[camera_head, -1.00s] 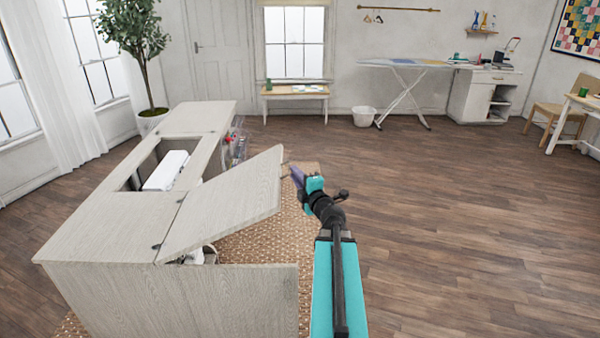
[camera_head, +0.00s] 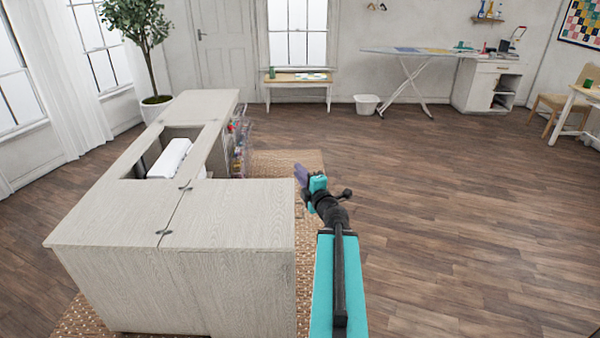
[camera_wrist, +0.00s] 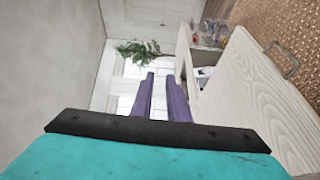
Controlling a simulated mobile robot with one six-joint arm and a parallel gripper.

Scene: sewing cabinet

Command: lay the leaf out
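The leaf (camera_head: 235,215) is a pale wood-grain panel lying flat, level with the sewing cabinet's top (camera_head: 110,215). It is joined to the top by dark hinges (camera_head: 164,232). Its right edge is in line with the front panel (camera_head: 240,290) below it. My gripper (camera_head: 301,173) is just beyond the leaf's far right corner, apart from it in the head view. In the wrist view its purple fingers (camera_wrist: 160,75) stand a little apart with nothing between them. The leaf (camera_wrist: 250,85) fills the right side there, with a metal handle (camera_wrist: 282,60) near its edge.
A white sewing machine (camera_head: 170,158) sits in the cabinet's opening. A clear rack of coloured items (camera_head: 240,145) hangs on the cabinet's far right side. A woven rug (camera_head: 285,160) lies beneath. The wooden floor (camera_head: 450,200) to the right is clear.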

